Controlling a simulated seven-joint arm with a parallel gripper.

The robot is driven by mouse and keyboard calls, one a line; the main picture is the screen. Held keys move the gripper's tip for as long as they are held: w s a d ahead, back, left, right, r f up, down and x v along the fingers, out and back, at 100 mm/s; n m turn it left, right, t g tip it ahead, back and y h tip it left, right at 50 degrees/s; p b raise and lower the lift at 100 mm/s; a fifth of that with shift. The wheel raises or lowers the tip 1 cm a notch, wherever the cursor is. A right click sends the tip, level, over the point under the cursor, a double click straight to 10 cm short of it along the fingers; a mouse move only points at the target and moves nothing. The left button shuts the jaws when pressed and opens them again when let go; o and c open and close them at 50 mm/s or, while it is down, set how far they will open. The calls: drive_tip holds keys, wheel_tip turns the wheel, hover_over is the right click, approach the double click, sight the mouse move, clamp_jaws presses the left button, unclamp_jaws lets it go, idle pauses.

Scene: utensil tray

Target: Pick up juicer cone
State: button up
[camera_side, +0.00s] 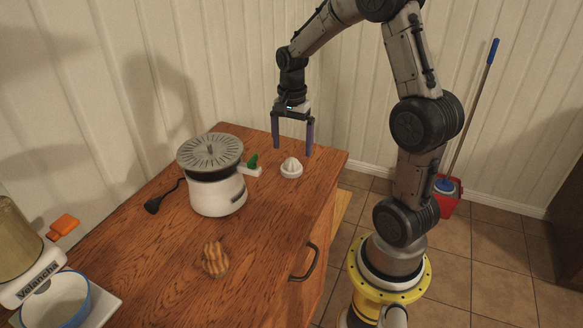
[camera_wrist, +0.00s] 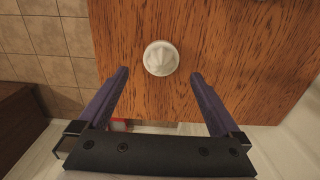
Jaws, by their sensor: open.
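The juicer cone (camera_side: 291,168) is small, white and ridged, and stands point up on the wooden cabinet top. In the wrist view the juicer cone (camera_wrist: 161,58) lies just beyond the fingertips, roughly centred between them. My gripper (camera_side: 292,150) is open and empty, pointing down, with its two purple fingers apart. In the side view its fingertips appear above and behind the cone, and I see no contact. My gripper (camera_wrist: 160,72) also shows in the wrist view with nothing between its fingers.
A white appliance with a grey slotted lid (camera_side: 212,170) stands left of the cone, its spout and green lever towards it. A brown ridged object (camera_side: 215,260) lies nearer the front. A blender base (camera_side: 35,275) and a bowl (camera_side: 62,303) are at left. The cabinet's right edge is close.

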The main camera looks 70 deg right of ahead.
sight(291, 158)
drive_tip(key=shift+w+f, duration=0.1)
drive_tip(key=shift+f, duration=3.15)
drive_tip(key=c, duration=1.4)
drive_tip(key=shift+r, duration=0.2)
